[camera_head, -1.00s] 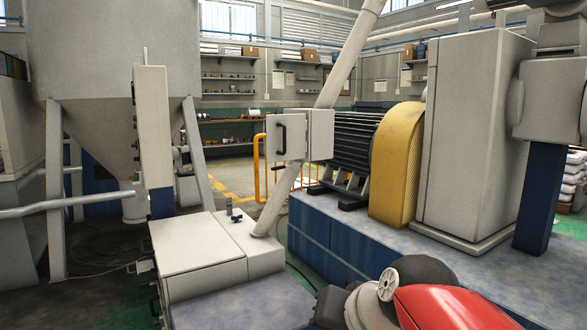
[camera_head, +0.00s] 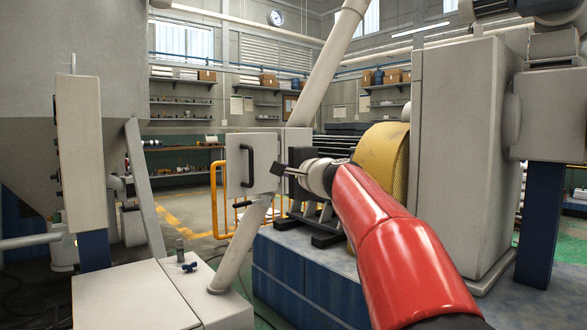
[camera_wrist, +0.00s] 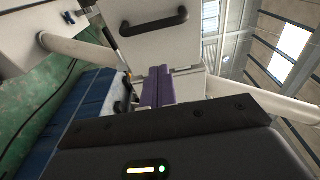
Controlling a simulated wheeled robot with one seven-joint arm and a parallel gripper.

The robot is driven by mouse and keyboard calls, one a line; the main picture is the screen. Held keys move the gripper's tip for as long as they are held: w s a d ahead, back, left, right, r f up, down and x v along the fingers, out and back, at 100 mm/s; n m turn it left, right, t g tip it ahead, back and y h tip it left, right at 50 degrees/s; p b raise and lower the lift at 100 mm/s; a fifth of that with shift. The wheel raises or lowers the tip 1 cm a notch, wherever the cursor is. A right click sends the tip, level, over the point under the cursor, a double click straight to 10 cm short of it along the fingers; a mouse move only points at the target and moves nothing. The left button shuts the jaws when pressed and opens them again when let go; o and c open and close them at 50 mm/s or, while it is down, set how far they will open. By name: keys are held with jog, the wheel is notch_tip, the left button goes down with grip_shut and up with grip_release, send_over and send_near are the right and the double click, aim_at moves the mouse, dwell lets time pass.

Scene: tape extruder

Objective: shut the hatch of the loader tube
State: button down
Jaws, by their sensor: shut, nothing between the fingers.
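The loader tube (camera_head: 327,75) is a pale slanting pipe with a box-like housing (camera_head: 298,141) in its middle. The hatch (camera_head: 264,172) is a flat pale-grey panel with a black bar handle (camera_head: 246,168), standing open to the left of the housing. My gripper (camera_head: 278,169) is shut and empty, close to the hatch's right part in the picture; I cannot tell whether it touches. In the wrist view my purple fingers (camera_wrist: 158,87) are together, below the hatch panel (camera_wrist: 135,40) and its handle (camera_wrist: 155,24). My arm hides part of the housing.
A yellow guard (camera_head: 383,158) and a tall grey cabinet (camera_head: 462,150) stand to the right on a blue base (camera_head: 310,272). A yellow rail (camera_head: 215,200) stands behind the hatch. A low grey cabinet (camera_head: 130,295) lies at front left.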

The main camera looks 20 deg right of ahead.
jog(key=w+a+p, duration=0.1)
jog(key=w+a, duration=0.3)
jog(key=shift+w+a, duration=0.15)
jog(key=shift+w, duration=0.05)
jog(key=shift+a, duration=0.1)
